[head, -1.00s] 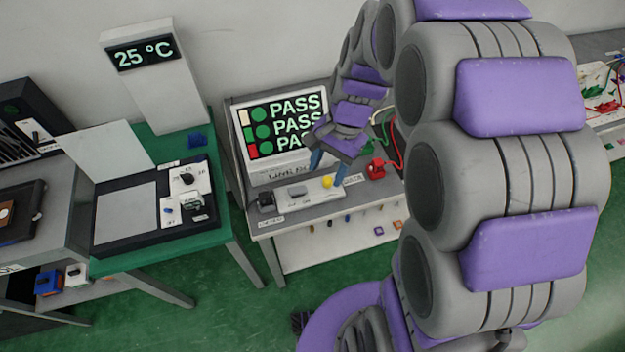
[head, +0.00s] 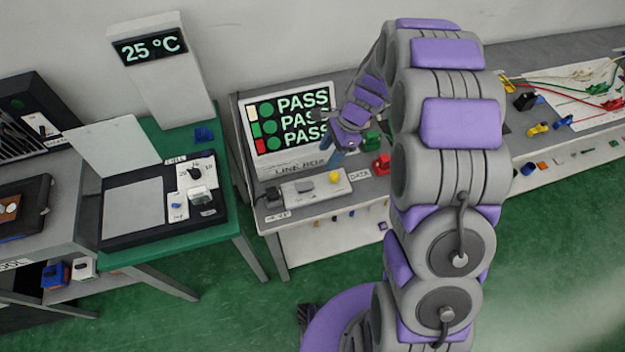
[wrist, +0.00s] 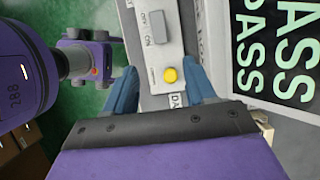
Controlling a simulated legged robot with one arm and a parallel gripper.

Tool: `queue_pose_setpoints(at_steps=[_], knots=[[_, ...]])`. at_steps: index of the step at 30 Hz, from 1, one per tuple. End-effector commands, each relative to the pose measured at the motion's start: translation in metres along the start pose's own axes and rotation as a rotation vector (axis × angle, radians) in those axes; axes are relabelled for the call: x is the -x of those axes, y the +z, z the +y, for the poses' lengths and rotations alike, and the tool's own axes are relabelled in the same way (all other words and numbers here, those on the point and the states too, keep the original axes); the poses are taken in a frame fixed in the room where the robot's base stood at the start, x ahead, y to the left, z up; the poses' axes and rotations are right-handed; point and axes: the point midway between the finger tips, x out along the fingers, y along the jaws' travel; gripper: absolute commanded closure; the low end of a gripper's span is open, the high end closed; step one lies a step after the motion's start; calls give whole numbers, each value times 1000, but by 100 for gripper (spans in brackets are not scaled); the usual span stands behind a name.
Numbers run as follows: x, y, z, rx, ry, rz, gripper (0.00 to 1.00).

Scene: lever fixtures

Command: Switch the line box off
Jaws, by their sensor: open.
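The line box (head: 316,190) is a low white box on a grey bench, in front of a screen reading PASS. On it are a grey rectangular switch (head: 304,186) and a round yellow button (head: 335,177). In the wrist view the grey switch (wrist: 157,26) is at the top, with ON lettering beside it, and the yellow button (wrist: 170,75) is nearer to me. My gripper (wrist: 160,72) is open and empty. Its blue fingers lie on either side of the box's button end in that view. In the head view my gripper (head: 336,158) is just above the button, apart from it.
The screen (head: 290,122) stands behind the box. Red (head: 381,163) and green (head: 371,139) connectors sit to its right, and a dark plug (head: 272,196) to its left. A green table (head: 160,259) with a temperature display is at left. Wired parts lie at right.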

Motion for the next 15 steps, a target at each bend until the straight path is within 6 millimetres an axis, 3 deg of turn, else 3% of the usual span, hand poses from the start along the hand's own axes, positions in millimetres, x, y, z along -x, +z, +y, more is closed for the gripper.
queue_pose_setpoints(at_steps=[3, 15], knots=[[-27, 0, 1, 0, 3, 0, 45], [-103, 0, 0, 0, 0, -1, 45]])
